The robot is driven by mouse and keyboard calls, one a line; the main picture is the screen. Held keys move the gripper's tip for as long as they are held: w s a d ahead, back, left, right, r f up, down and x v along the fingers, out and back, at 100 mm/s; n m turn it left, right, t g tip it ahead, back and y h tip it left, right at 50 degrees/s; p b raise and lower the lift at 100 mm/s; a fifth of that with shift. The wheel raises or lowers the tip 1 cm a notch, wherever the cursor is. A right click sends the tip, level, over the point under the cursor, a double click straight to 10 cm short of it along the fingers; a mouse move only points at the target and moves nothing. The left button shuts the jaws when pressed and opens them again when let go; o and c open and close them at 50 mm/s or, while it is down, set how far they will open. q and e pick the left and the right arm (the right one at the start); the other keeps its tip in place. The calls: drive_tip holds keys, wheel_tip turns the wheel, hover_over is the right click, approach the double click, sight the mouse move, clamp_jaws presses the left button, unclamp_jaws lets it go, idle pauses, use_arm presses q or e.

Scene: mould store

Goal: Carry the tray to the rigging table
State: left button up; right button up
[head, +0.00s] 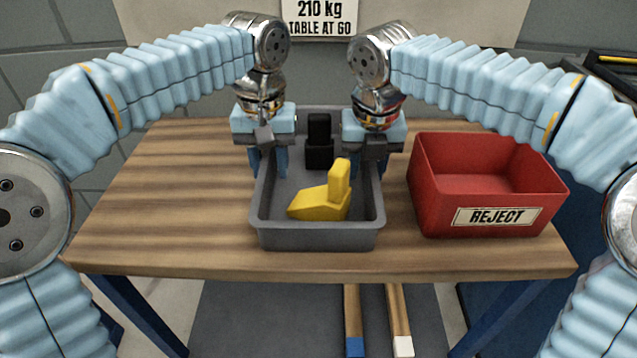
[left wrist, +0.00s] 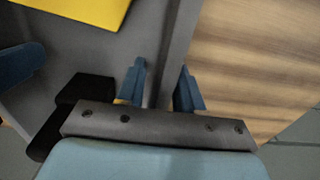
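The grey tray (head: 318,241) stands on the wooden table. In it are a yellow angled piece (head: 322,202) near the front and a black block (head: 319,140) towards the back. My left gripper (head: 269,165) is at the tray's left wall. In the left wrist view its two blue fingers (left wrist: 161,88) stand either side of the wall (left wrist: 172,45), apart, with no firm grip seen. My right gripper (head: 364,165) is at the right wall in the same way, its fingers apart. Its contact with the wall is partly hidden.
A red REJECT box (head: 438,202) stands close right of the tray. The tabletop (head: 170,205) is clear on the left. Two bars (head: 399,315) lie below the table's front edge.

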idle(0.4)
use_arm(q)
wheel_tip(320, 180, up, 12)
drive_tip(key=shift+f, duration=0.2)
drive_tip(key=shift+r, duration=0.2)
use_arm(e)
drive_tip(key=shift+r, duration=0.2)
drive_tip(key=r, duration=0.3)
drive_tip(key=s+r, duration=0.1)
drive_tip(key=r, duration=0.7)
drive_tip(key=shift+s+r, duration=0.2)
drive_tip(key=shift+r, duration=0.05)
